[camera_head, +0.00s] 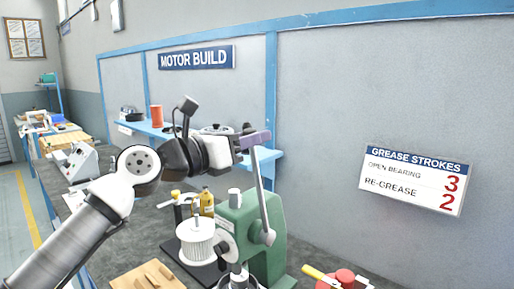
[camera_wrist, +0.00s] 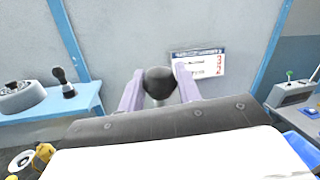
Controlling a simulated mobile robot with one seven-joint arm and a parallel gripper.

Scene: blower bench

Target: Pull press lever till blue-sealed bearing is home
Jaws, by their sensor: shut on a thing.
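The green press (camera_head: 279,240) stands on the bench in the lower middle of the head view. Its grey press lever (camera_head: 263,205) rises nearly upright from the pivot on the press's right side. My gripper (camera_head: 256,141) is at the top of the lever. In the wrist view, my gripper's purple fingers (camera_wrist: 158,90) are shut on the lever's round black knob (camera_wrist: 160,79). A white ribbed motor part (camera_head: 196,241) is at the left of the press. I cannot make out the blue-sealed bearing; the press's lower front is partly cut off by the picture's edge.
A wooden block (camera_head: 148,276) lies at the front left, and a red part (camera_head: 345,277) with a yellow-handled tool (camera_head: 318,273) at the right. A blue shelf (camera_head: 262,155) runs along the wall. A grease-strokes sign (camera_head: 413,181) hangs at right.

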